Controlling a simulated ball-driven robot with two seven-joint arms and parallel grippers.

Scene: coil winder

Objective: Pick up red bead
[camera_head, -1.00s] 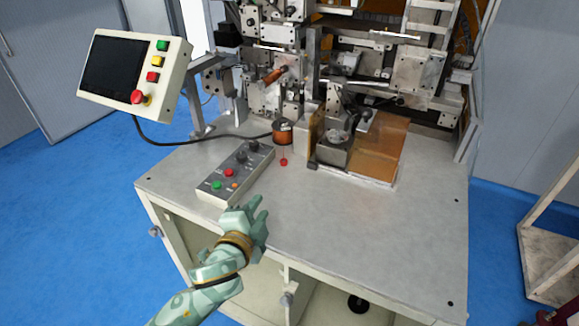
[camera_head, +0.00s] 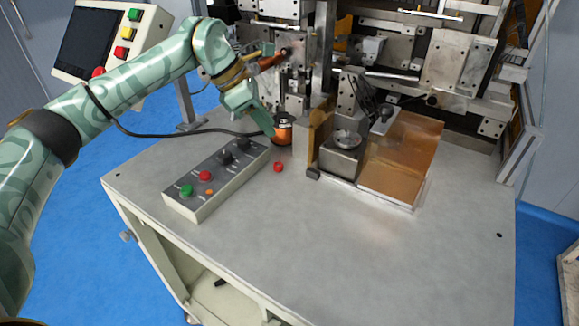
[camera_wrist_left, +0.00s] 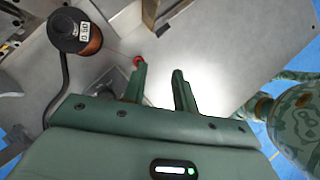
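The red bead (camera_head: 278,167) is a small ball lying on the grey tabletop, just in front of the copper wire spool (camera_head: 284,132). In the left wrist view the bead (camera_wrist_left: 137,60) shows at the tip of the left-hand finger, not centred between the fingers; whether they touch is unclear. My left gripper (camera_head: 268,125) points downward above and behind the bead in the head view, partly covering the spool. In the wrist view its two fingers (camera_wrist_left: 159,74) are apart with nothing between them. My right gripper is in neither view.
A control box (camera_head: 216,178) with buttons and knobs stands left of the bead. A metal block (camera_head: 341,160) and a copper-coloured plate (camera_head: 397,165) stand to its right. The winder frame rises behind. The front tabletop (camera_head: 340,245) is clear.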

